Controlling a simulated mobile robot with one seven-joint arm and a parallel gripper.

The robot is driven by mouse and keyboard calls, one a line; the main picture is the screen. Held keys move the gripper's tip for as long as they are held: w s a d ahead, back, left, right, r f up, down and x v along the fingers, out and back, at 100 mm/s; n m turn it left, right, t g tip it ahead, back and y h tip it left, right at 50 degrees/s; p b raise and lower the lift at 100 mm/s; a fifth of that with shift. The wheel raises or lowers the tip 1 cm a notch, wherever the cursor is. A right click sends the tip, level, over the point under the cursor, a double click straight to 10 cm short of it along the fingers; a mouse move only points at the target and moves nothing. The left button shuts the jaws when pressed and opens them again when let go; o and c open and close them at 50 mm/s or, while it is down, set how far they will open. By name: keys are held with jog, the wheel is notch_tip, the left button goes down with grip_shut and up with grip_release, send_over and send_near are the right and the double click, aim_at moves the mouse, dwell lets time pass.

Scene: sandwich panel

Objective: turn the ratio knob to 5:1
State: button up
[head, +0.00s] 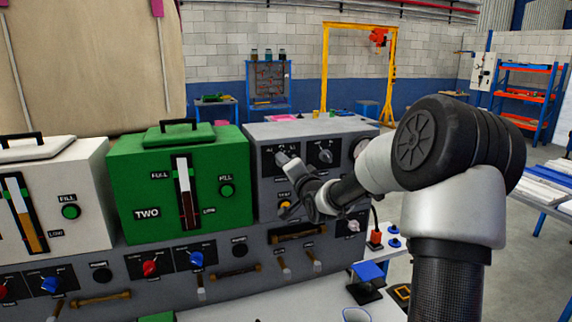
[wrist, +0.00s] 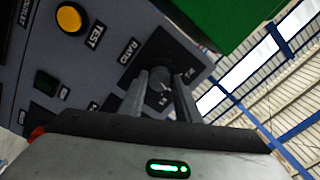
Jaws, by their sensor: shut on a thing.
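The ratio knob (wrist: 160,72) is a dark round knob on a black dial plate, with the word RATIO beside it in the wrist view. My gripper (wrist: 161,98) is shut on the knob, one finger on each side of it. In the head view my gripper (head: 288,172) reaches the upper left dial (head: 270,157) of the grey panel (head: 262,134) from the front right. The fingers cover much of the knob. The dial marks are too small and partly hidden, so I cannot tell which ratio it points to.
A second dial (head: 325,155) sits right of the ratio dial. The green TWO box (head: 150,185) stands close on the left in the head view.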

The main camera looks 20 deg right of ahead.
jog(key=m+p, duration=0.1)
jog(key=m, duration=0.4)
jog(key=shift+m, duration=0.4)
dwell(0.3)
jog(key=o, duration=1.1)
jog(key=shift+c, duration=0.2)
jog(key=s, duration=1.7)
jog(key=shift+s+p, duration=0.25)
jog(key=shift+p, duration=0.15)
jog(key=shift+f, duration=0.1)
